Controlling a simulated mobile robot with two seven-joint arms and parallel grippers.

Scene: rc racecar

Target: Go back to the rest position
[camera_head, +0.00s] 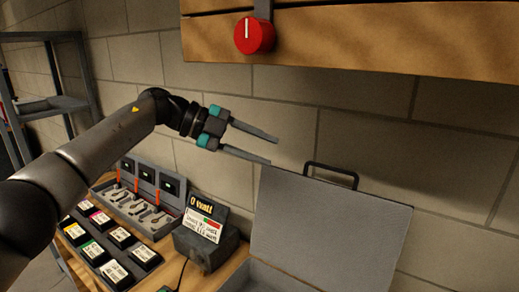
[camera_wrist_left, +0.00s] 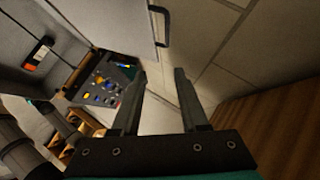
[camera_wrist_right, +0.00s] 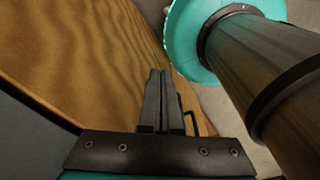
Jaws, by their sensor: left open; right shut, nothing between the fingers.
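My left gripper (camera_head: 268,150) is in the head view, reaching in from the left above the bench. Its two fingers are apart with nothing between them. The left wrist view also shows its spread fingers (camera_wrist_left: 163,78), empty. My right gripper is out of the head view. In the right wrist view its fingers (camera_wrist_right: 160,75) are pressed together with nothing between them.
A grey case (camera_head: 330,225) stands open on the wooden bench. A wooden overhead box with a red knob (camera_head: 254,35) hangs above. Left of the case are a watt display (camera_head: 203,226), a tool tray (camera_head: 135,211) and several labelled black boxes (camera_head: 112,272). A metal shelf (camera_head: 52,104) stands at far left.

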